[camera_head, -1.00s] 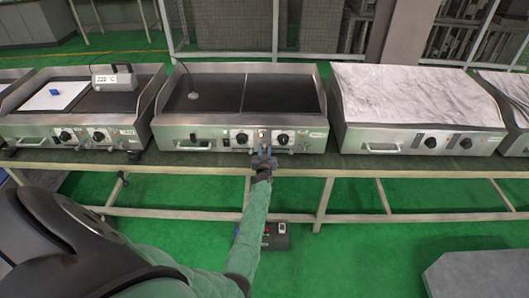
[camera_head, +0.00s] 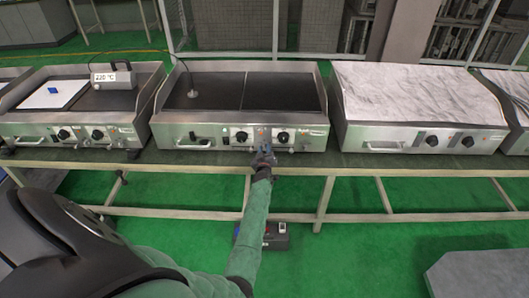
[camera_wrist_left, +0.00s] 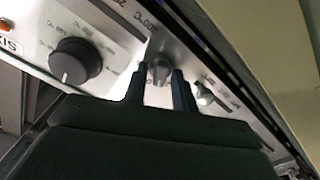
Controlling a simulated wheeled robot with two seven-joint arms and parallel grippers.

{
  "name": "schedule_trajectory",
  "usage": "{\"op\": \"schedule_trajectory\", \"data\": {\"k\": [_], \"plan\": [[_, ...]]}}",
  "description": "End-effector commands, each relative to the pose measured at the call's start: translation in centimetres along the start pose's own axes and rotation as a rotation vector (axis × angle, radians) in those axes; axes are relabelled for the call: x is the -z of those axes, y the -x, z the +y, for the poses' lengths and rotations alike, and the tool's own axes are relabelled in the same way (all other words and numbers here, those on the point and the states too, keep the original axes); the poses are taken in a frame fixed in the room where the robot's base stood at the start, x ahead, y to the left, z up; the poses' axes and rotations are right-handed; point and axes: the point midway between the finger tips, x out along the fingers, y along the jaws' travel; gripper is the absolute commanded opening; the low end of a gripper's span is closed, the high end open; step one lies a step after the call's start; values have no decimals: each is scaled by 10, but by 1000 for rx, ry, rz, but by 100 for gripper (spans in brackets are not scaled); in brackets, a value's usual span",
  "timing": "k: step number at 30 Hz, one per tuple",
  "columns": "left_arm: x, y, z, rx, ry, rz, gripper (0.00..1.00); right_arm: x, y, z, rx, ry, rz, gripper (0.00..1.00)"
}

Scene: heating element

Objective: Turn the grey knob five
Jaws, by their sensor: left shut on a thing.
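The middle griddle's front panel (camera_head: 222,143) carries black dials and a small grey knob between them. In the left wrist view the grey knob (camera_wrist_left: 158,71) sits between the two dark fingertips. My left gripper (camera_wrist_left: 158,76) is shut on it. In the head view my left gripper (camera_head: 264,146) is against the panel between two black dials and hides most of the knob. A large black dial (camera_wrist_left: 75,62) is left of the fingers in the wrist view, and a smaller metallic knob (camera_wrist_left: 203,93) is just right of them. My right gripper is not in view.
A probe (camera_head: 192,92) stands on the middle plate. A dark box (camera_head: 276,236) lies on the green floor below.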

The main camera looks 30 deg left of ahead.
Motion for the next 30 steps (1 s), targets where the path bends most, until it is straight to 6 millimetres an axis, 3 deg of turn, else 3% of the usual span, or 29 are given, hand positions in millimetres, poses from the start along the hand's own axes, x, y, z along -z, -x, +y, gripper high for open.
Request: {"op": "schedule_trajectory", "data": {"k": [15, 22, 30], "plan": [[-2, 0, -2, 0, 430, 1, 4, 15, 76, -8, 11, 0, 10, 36], [-1, 0, -2, 1, 538, 1, 4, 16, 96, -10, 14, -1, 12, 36], [-1, 0, -2, 1, 586, 0, 4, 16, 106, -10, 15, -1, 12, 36]]}}
